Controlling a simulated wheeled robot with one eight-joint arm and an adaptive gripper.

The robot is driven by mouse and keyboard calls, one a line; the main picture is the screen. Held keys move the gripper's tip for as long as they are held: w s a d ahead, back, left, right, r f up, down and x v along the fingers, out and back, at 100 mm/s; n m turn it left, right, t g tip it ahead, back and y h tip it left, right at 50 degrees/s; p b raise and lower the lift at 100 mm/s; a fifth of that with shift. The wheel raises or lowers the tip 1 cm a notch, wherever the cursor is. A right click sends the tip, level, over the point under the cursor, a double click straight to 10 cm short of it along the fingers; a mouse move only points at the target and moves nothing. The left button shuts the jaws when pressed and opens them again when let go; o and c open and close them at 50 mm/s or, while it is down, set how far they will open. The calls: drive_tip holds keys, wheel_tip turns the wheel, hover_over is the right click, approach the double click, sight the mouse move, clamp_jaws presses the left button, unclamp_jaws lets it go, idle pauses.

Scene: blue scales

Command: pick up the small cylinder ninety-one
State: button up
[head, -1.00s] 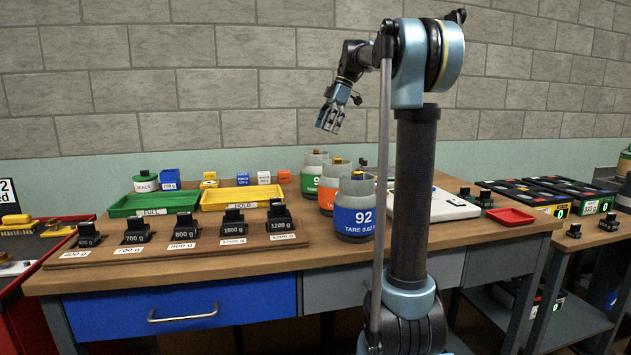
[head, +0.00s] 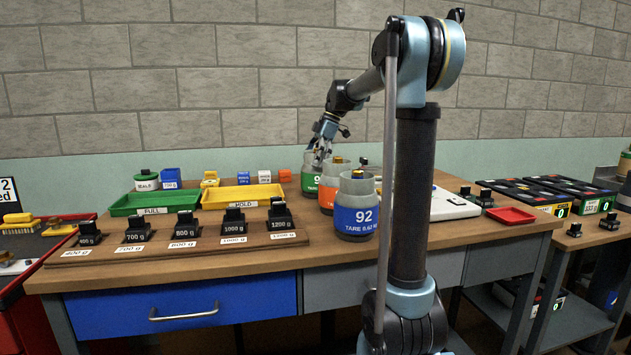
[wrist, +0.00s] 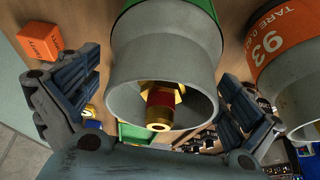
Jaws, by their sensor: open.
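The small cylinder with a green label (head: 310,183) stands at the back of the bench; only a "9" of its number can be read, the rest is hidden. In the wrist view the grey collar and green band of this cylinder (wrist: 165,55) fill the middle, with a brass valve (wrist: 160,105) inside the collar. My gripper (head: 321,148) is open above and at the top of this cylinder. Its fingers (wrist: 160,78) show on either side of the collar, and I see no clear grip on it.
An orange cylinder marked 93 (wrist: 268,42) stands close on the right, also in the head view (head: 328,194). A blue cylinder marked 92 (head: 356,218) stands nearer. A small orange block (wrist: 40,42) lies left. Yellow (head: 225,204) and green (head: 125,207) trays are further left.

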drive_tip(key=shift+a+f, duration=0.3)
drive_tip(key=shift+f, duration=0.35)
drive_tip(key=shift+c, duration=0.2)
drive_tip(key=c, duration=1.4)
